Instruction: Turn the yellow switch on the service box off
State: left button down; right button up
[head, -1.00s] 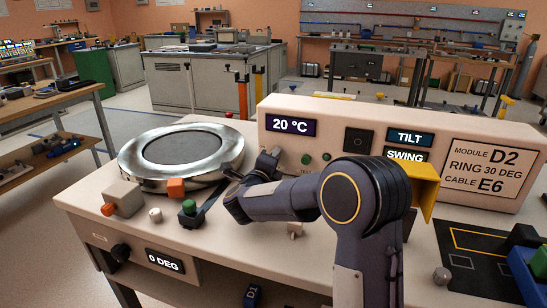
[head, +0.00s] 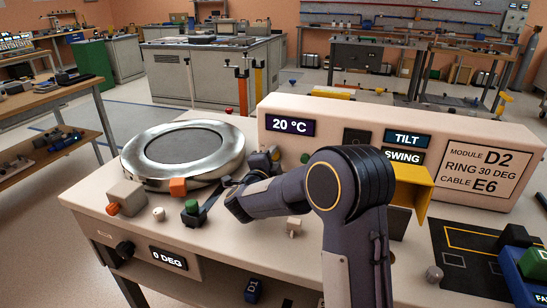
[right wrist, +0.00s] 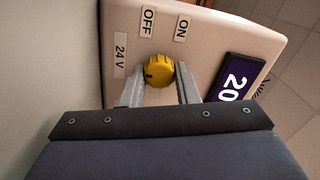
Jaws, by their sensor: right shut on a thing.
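The yellow switch (right wrist: 159,71) is a ridged round knob on the pale service box, with OFF, ON and 24 V labels beside it in the right wrist view. A dark mark shows on the knob's face, towards the 24 V label side. My right gripper (right wrist: 160,82) is shut on the knob, one finger on each side. My left gripper is out of view.
A metal ring (head: 184,153) lies on the bench just left of my right gripper. A yellow guard (head: 411,181) juts from the box's front right of my arm.

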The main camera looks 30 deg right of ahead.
jog(key=shift+f, duration=0.1)
jog(key=o, duration=1)
jog(key=v, duration=0.8)
